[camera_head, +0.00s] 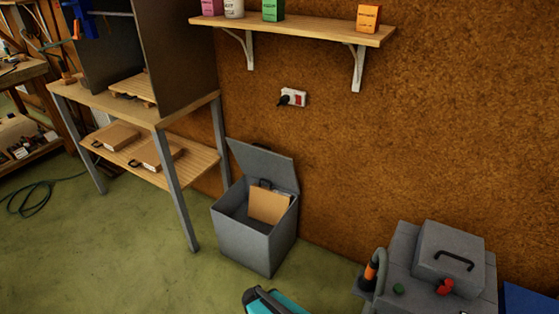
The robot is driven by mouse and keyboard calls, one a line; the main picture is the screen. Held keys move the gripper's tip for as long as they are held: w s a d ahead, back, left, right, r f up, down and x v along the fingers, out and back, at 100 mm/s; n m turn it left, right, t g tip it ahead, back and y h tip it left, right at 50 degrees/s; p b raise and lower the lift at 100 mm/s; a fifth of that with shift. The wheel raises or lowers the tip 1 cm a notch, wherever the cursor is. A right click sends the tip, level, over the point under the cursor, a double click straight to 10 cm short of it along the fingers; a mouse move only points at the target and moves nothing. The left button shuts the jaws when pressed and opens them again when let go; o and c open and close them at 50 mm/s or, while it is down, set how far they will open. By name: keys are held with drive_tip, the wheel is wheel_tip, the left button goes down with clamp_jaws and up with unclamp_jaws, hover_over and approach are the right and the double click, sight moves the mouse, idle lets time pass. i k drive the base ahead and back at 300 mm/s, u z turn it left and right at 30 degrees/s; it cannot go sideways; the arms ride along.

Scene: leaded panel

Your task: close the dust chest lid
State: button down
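The dust chest (241,237) is a grey open-topped box on the floor against the brown wall, right of the wooden workbench. Its grey lid (262,164) stands raised at the back, tilted up towards the wall, so the chest is open. A small dark part, perhaps a handle, shows near the lid's lower edge. A tan board or folder (268,205) stands tilted inside the chest, its lower end hidden by the front wall. My gripper is not in view, so I cannot see whether it is open or shut.
The workbench (160,120) has a leg close to the chest's left side. A grey machine (440,270) with a red knob stands at the lower right. A teal and black object (282,304) is cut off at the bottom edge. Green floor (130,250) is clear in front and left.

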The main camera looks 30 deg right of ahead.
sight(255, 162)
drive_tip(key=u, duration=0.25)
drive_tip(key=k, duration=0.8)
drive_tip(key=u, duration=0.5)
drive_tip(key=k, duration=0.5)
drive_tip(key=z, duration=0.55)
drive_tip(key=i, duration=1.4)
drive_tip(key=u, duration=0.4)
drive_tip(key=i, duration=0.7)
drive_tip(key=u, duration=0.45)
